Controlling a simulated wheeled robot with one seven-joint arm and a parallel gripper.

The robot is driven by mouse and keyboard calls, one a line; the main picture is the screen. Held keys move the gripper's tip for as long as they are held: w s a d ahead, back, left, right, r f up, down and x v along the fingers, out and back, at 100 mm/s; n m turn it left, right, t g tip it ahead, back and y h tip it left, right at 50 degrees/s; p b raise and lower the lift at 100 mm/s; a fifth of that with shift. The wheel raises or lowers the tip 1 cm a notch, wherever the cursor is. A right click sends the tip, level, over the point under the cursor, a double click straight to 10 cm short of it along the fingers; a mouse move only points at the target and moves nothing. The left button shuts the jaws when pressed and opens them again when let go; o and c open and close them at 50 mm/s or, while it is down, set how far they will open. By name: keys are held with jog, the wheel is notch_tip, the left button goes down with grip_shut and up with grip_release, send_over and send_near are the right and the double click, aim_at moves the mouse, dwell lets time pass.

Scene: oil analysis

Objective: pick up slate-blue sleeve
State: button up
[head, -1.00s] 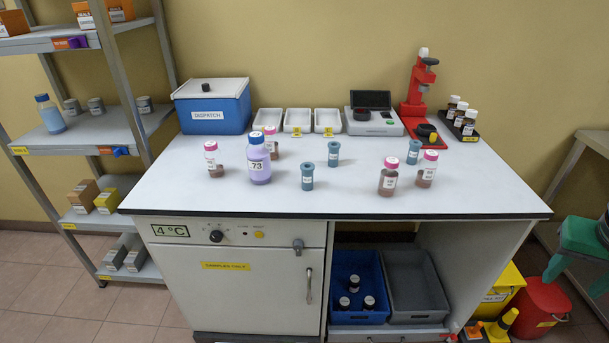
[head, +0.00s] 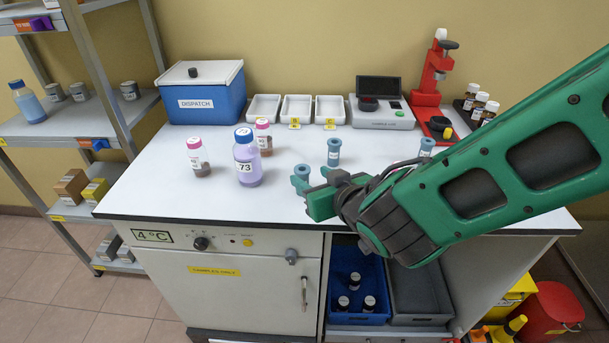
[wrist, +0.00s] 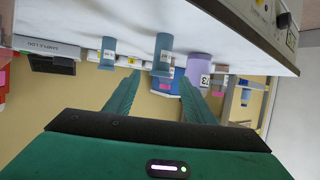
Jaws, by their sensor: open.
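Three slate-blue sleeves stand upright on the bench. The front sleeve (head: 302,173) is just beyond my gripper (head: 318,192), which partly covers it. A second sleeve (head: 334,151) stands behind it. A third sleeve (head: 426,148) shows above my arm at the right. In the wrist view, which is turned upside down, my gripper (wrist: 161,77) is open. The nearer sleeve (wrist: 163,55) lines up between the two fingers, and nothing is gripped. Another sleeve (wrist: 108,52) shows farther off to the left.
A purple bottle marked 73 (head: 247,160) stands left of the front sleeve, with pink-capped bottles (head: 198,157) nearby. White trays (head: 297,109), the blue dispatch box (head: 206,95) and a scale (head: 379,110) line the back. My arm hides the bench's right part.

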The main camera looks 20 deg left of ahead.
aim_at(305, 174)
jog(key=x, duration=0.4)
jog(key=shift+a+f, duration=0.1)
jog(key=shift+a, duration=0.1)
jog(key=shift+x, duration=2.8)
jog(key=shift+w+d, duration=0.1)
jog(key=shift+d, duration=0.1)
jog(key=shift+c, duration=0.6)
jog(key=c, duration=1)
